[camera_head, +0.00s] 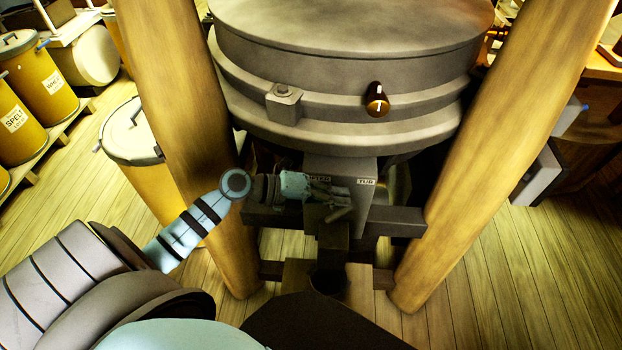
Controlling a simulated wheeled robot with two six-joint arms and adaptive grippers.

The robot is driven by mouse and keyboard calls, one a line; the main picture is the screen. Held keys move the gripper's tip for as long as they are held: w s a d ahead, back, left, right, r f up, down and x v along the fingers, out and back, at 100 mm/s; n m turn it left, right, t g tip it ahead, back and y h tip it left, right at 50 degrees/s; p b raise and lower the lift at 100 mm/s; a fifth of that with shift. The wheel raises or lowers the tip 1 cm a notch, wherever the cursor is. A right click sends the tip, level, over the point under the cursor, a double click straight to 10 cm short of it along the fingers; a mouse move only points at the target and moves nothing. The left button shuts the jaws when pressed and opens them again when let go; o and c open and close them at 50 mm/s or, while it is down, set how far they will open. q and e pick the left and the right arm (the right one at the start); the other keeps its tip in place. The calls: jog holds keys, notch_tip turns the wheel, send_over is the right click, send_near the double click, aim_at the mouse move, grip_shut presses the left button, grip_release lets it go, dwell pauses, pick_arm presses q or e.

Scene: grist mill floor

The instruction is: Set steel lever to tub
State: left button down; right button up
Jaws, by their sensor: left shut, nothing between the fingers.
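A grey box (368,165) under the round mill housing carries a small label "TUB" (366,182) on its right. A second label (318,178) on its left is partly hidden by my gripper. My left gripper (345,193) is shut and empty, in front of the box between the two labels. A short grey bar (340,214), which looks like the steel lever, shows just below the fingertips, tilted. I cannot tell whether the fingers touch it. Its pivot is hidden or too dark to see. My right gripper is out of view.
Thick wooden posts stand left (187,100) and right (500,150) of the mill housing (350,60). A dark cross beam (400,222) runs below the box. A lidded tub (135,135) and several yellow drums are at left. Plank floor is clear at lower right.

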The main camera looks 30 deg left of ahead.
pick_arm(q)
jog(key=shift+w+d+f+p, duration=0.1)
jog(key=shift+w+d+p, duration=0.3)
jog(key=shift+d+p, duration=0.25)
jog(key=shift+d, duration=0.15)
jog(key=shift+s+a+r+p, duration=0.1)
jog(key=shift+a+r+p, duration=0.1)
jog(key=shift+r+p, duration=0.15)
jog(key=s+a+r+p, duration=0.3)
jog(key=s+a+r, duration=0.3)
jog(key=r, duration=0.3)
jog(key=shift+s+a, duration=0.3)
jog(key=shift+a, duration=0.1)
jog(key=shift+r, duration=0.1)
